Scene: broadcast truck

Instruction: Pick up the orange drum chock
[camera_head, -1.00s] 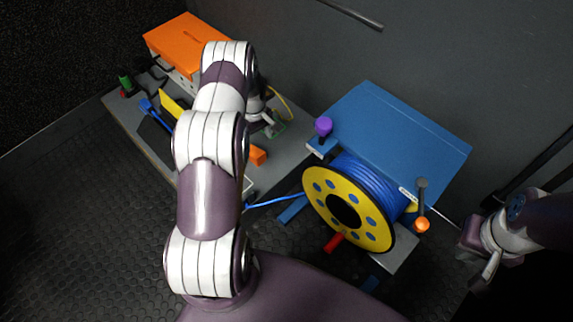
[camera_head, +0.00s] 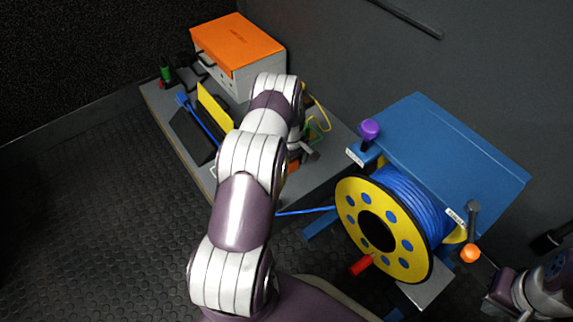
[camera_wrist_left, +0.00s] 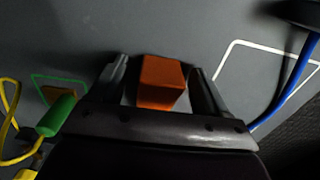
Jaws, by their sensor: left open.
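The orange drum chock is a small orange block (camera_wrist_left: 161,82) in the left wrist view, resting on the grey bench top. My left gripper (camera_wrist_left: 158,78) is open, with one dark finger on each side of the chock and narrow gaps visible. In the head view only a bit of the chock (camera_head: 293,167) shows beside my left arm, and the left gripper (camera_head: 303,150) is mostly hidden behind that arm. My right gripper (camera_head: 499,302) is at the lower right edge, far from the chock; its jaws are unclear.
A blue cable reel with a yellow flange (camera_head: 365,205) stands right of the bench (camera_head: 328,178), under a blue housing (camera_head: 450,150). An orange-topped box (camera_head: 238,45) is at the back. In the wrist view, a green connector (camera_wrist_left: 57,115) and blue cable (camera_wrist_left: 290,85) flank the gripper.

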